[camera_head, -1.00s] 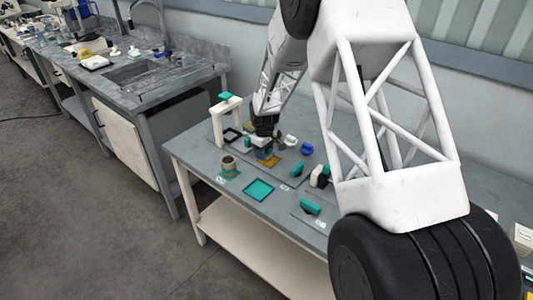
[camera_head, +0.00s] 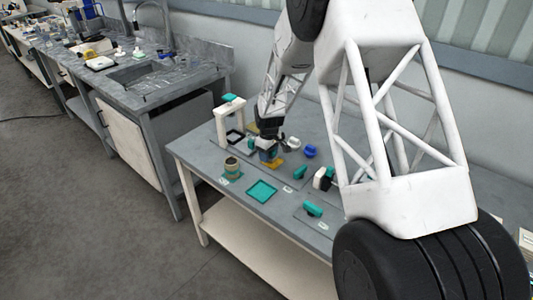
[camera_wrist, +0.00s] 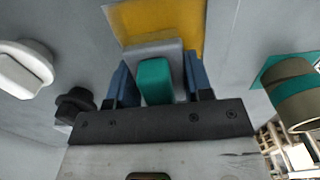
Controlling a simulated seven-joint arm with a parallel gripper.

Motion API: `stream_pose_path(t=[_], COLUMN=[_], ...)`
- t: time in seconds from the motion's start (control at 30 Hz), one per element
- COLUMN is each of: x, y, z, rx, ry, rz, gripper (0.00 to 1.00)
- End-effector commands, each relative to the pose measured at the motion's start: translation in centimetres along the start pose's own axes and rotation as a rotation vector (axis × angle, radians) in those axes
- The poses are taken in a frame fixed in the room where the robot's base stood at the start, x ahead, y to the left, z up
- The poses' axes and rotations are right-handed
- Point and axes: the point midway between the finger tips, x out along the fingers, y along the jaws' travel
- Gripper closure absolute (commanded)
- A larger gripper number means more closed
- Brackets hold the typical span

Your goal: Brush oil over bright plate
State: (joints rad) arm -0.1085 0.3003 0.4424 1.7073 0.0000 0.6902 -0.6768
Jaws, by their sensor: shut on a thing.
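My gripper (camera_wrist: 157,84), with blue fingers, is shut on a grey block with a teal part, which looks like the brush (camera_wrist: 153,80). A yellow plate (camera_wrist: 178,22) lies flat just beyond it in the wrist view, partly hidden by the grey block. I cannot tell whether the block touches the plate. In the head view my gripper (camera_head: 267,150) is low over the table beside the yellow plate (camera_head: 276,163). An olive cup with a teal band (camera_wrist: 295,95), possibly the oil pot, stands to the right in the wrist view and also shows in the head view (camera_head: 232,166).
A teal square tray (camera_head: 261,191) lies near the table's front edge. A blue piece (camera_head: 310,151), a white knob (camera_wrist: 25,68) and a black knob (camera_wrist: 74,105) are close by. Teal pieces (camera_head: 313,209) sit to the right.

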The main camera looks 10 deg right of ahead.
Motion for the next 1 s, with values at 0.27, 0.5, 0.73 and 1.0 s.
stream_pose_path(t=[0.27, 0.5, 0.73, 1.0], x=[0.0, -0.1, -0.1, -0.1], y=[0.0, 0.0, 0.0, 0.1], z=[1.1, 1.1, 1.3, 2.4], rx=[0.001, 0.0, 0.0, 0.001], ry=[-0.001, 0.0, 0.0, 0.0], rz=[-0.001, 0.0, 0.0, 0.0], gripper=[0.72, 0.72, 0.72, 0.72])
